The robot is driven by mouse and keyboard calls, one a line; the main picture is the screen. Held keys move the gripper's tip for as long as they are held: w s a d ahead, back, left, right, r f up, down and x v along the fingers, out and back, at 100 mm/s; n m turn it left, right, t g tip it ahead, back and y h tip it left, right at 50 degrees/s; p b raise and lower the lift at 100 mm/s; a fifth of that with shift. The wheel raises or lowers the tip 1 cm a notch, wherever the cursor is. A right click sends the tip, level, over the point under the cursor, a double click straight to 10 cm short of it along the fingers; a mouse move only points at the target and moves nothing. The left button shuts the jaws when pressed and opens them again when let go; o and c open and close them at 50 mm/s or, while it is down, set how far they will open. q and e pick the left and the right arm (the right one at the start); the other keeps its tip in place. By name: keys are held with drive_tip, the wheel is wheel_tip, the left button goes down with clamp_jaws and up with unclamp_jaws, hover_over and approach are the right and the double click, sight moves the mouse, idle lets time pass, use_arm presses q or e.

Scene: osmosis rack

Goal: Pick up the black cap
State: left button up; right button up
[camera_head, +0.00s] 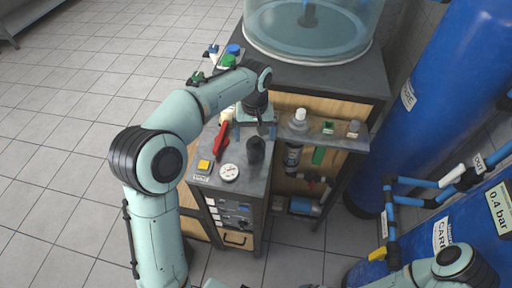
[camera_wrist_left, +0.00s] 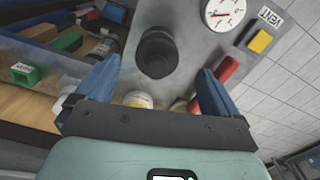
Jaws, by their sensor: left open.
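The black cap (camera_head: 255,149) stands on the dark grey worktop of the rack, between the gauge and the wooden shelf. In the left wrist view the black cap (camera_wrist_left: 157,53) shows from above, ahead of the fingers and between their lines. My left gripper (camera_head: 257,133) is over the worktop just behind the cap, with its fingers spread. In the left wrist view my left gripper (camera_wrist_left: 158,82) is open and empty, one blue finger to each side. The right gripper is not visible; only part of my right arm shows at the bottom right.
A round gauge (camera_head: 229,172), a yellow button (camera_head: 204,165) and a red handle (camera_head: 221,138) sit left of the cap. A shelf with a white cap (camera_head: 300,115) and small fittings is to the right. A clear tank (camera_head: 313,28) stands behind, and blue cylinders (camera_head: 425,90) stand at the right.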

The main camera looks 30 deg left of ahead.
sight(256, 138)
use_arm(q)
drive_tip(key=f, duration=0.5)
drive_tip(key=shift+w+f, duration=0.1)
drive_tip(key=shift+w, duration=0.25)
drive_tip(key=c, duration=1.1)
